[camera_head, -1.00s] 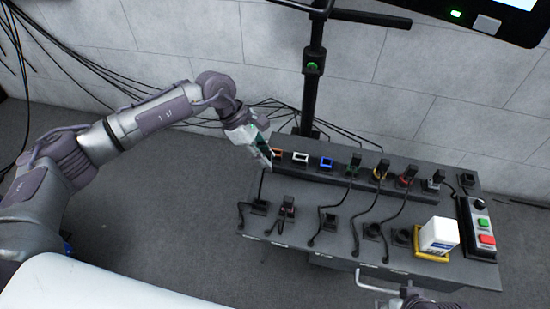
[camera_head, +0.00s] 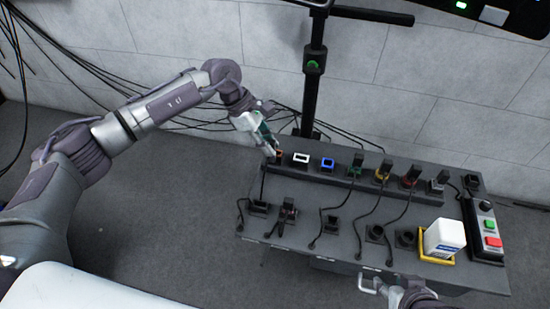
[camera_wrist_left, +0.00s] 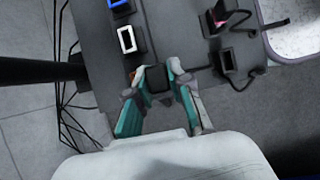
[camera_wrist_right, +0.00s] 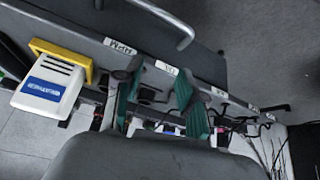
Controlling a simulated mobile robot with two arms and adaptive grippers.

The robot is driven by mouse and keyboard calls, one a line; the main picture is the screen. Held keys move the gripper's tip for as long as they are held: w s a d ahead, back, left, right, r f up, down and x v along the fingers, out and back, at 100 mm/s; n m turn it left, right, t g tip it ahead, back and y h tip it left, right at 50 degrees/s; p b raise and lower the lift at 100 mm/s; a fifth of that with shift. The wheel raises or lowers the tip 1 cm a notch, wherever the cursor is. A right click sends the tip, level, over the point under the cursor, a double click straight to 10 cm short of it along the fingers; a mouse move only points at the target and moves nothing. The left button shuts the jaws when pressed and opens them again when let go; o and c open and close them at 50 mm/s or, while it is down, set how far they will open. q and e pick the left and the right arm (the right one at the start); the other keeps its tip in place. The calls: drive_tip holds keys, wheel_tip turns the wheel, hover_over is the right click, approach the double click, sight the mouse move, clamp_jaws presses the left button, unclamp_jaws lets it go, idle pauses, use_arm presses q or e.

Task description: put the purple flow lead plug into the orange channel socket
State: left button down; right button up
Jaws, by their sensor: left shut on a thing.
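My left gripper (camera_head: 271,148) is shut on a dark plug (camera_wrist_left: 157,78) at the left end of the socket row. I take it for the purple flow lead plug, but no purple shows on it. A black lead (camera_head: 263,182) hangs below the gripper. The orange channel socket (camera_head: 279,156) is right beside the fingertips, partly hidden. In the left wrist view, a sliver of orange (camera_wrist_left: 132,74) shows just left of the plug. I cannot tell whether plug and socket touch. My right gripper (camera_wrist_right: 160,92) is open and empty at the bench's front edge.
White (camera_head: 301,158) and blue (camera_head: 328,164) sockets stand empty; further right, several sockets hold plugs with hanging leads. A white box (camera_head: 444,237) in a yellow holder (camera_head: 422,257) and a button panel (camera_head: 487,230) are at right. A black post (camera_head: 312,90) rises behind.

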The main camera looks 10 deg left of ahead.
drive_tip(key=shift+w+a+r+t+y+b, duration=0.25)
drive_tip(key=shift+w+a+r+t, duration=0.15)
drive_tip(key=shift+w+r+t, duration=0.45)
drive_tip(key=shift+w+a+r+t+y+b, duration=0.15)
drive_tip(key=shift+w+a+r+t+b, duration=0.3)
drive_tip(key=shift+w, duration=0.75)
drive_tip(key=shift+w+a+r+t+y+b, duration=0.1)
drive_tip(key=shift+w+a+r+t+y, duration=0.15)
drive_tip(key=shift+w+r+t, duration=0.5)
use_arm(q)
drive_tip(key=shift+w+d+b, duration=0.1)
drive_tip(key=shift+w+b, duration=0.3)
drive_tip(key=shift+w, duration=1.4)
drive_tip(key=shift+w+b, duration=0.35)
drive_tip(key=shift+w, duration=0.25)
use_arm(e)
drive_tip(key=w+a+r+t+y, duration=0.1)
drive_tip(key=w+a+r+t, duration=0.1)
drive_tip(key=w+r+t, duration=0.2)
drive_tip(key=shift+w+r, duration=0.2)
drive_tip(key=shift+r, duration=0.55)
drive_tip(key=shift+t, duration=0.25)
